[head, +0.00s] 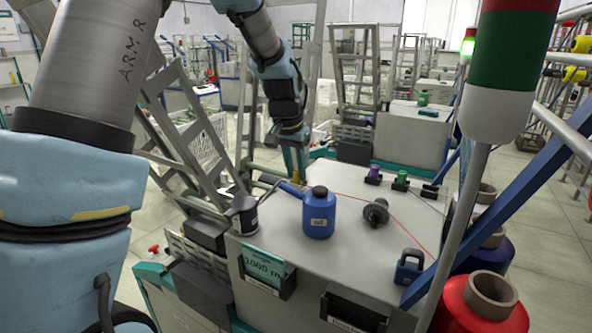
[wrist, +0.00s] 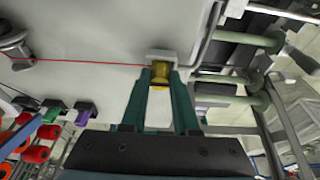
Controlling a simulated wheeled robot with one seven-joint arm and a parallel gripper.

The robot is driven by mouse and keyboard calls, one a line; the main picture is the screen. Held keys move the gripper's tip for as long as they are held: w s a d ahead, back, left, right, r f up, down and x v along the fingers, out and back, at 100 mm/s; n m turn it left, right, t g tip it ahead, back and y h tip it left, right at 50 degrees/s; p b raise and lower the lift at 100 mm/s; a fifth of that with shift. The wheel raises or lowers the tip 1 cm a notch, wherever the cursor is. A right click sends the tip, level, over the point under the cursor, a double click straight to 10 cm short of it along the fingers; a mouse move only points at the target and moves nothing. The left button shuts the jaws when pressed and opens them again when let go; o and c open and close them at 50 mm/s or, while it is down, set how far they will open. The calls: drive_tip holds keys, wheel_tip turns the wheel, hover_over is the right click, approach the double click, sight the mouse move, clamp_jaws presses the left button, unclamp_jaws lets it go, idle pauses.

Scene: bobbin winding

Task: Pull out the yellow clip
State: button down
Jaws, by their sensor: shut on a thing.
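The yellow clip (wrist: 160,72) sits between the fingertips of my gripper (wrist: 160,80) in the wrist view, against a small light grey block (wrist: 163,56) on the machine top. My gripper is shut on it. In the head view my gripper (head: 295,170) points down at the far edge of the machine top, and a bit of the yellow clip (head: 295,179) shows at its tips. A red thread (wrist: 90,63) runs over the machine top to the clip. I cannot tell whether the clip is still seated in the block.
A blue oil can (head: 318,214), a dark round part (head: 376,213) and a blue padlock-shaped weight (head: 408,267) stand on the machine top (head: 300,250). Purple (head: 373,174) and green (head: 400,179) pieces sit at its far edge. Metal frames (head: 190,150) rise at the left; a post (head: 455,200) stands right.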

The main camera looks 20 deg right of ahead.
drive_tip(key=shift+r+p, duration=1.7)
drive_tip(key=shift+r, duration=0.6)
